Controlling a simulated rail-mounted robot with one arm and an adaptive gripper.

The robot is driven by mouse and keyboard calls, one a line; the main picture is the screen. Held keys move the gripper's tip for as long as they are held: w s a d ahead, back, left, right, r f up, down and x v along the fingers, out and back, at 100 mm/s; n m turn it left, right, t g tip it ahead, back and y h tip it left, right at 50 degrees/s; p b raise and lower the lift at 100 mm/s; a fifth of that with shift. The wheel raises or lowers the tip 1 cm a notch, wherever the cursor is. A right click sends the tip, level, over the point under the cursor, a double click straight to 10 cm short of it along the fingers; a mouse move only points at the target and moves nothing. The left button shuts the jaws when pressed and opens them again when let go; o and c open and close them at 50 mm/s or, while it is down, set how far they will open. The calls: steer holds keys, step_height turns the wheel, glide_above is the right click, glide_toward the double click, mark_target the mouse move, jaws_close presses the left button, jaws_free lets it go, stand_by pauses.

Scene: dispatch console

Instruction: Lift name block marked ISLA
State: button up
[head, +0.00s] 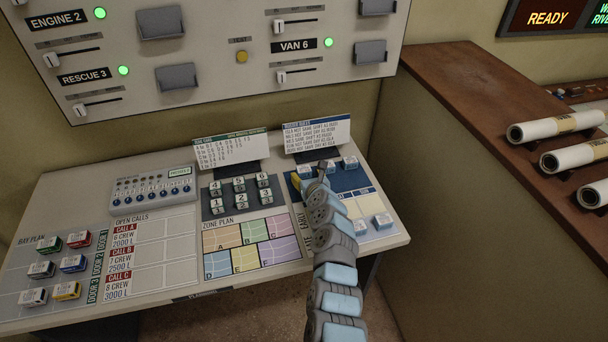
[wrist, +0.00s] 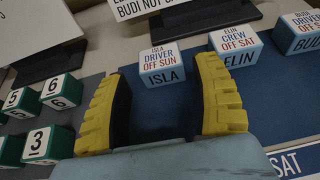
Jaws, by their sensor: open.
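The name block marked ISLA (wrist: 163,66) is white on top and light blue on its front, reading "DRIVER OFF SUN". It stands on a dark blue board (wrist: 155,116). In the wrist view my gripper (wrist: 168,82) has its two yellow fingers spread wide. The block stands at the far end of the gap between them, nearer the left fingertip, and I cannot tell whether it lies within their reach. Nothing is held. In the head view the ISLA block (head: 304,171) shows just beyond my gripper (head: 310,176), partly hidden by it.
The ELIN block (wrist: 238,54) stands close beside the right finger, with the BUDI block (wrist: 300,33) farther right. Numbered green blocks (wrist: 46,145) lie left of the fingers. A roster card (head: 317,135) stands behind the row. More light blue blocks (head: 383,221) sit nearer the desk's front.

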mark_target(305, 172)
steer(key=shift+f+b+x, duration=0.2)
steer(key=shift+b+x, duration=0.95)
steer(key=shift+w+a+b, duration=0.1)
steer(key=shift+w+b, duration=0.2)
steer(key=shift+b, duration=0.15)
steer(key=c, duration=0.9)
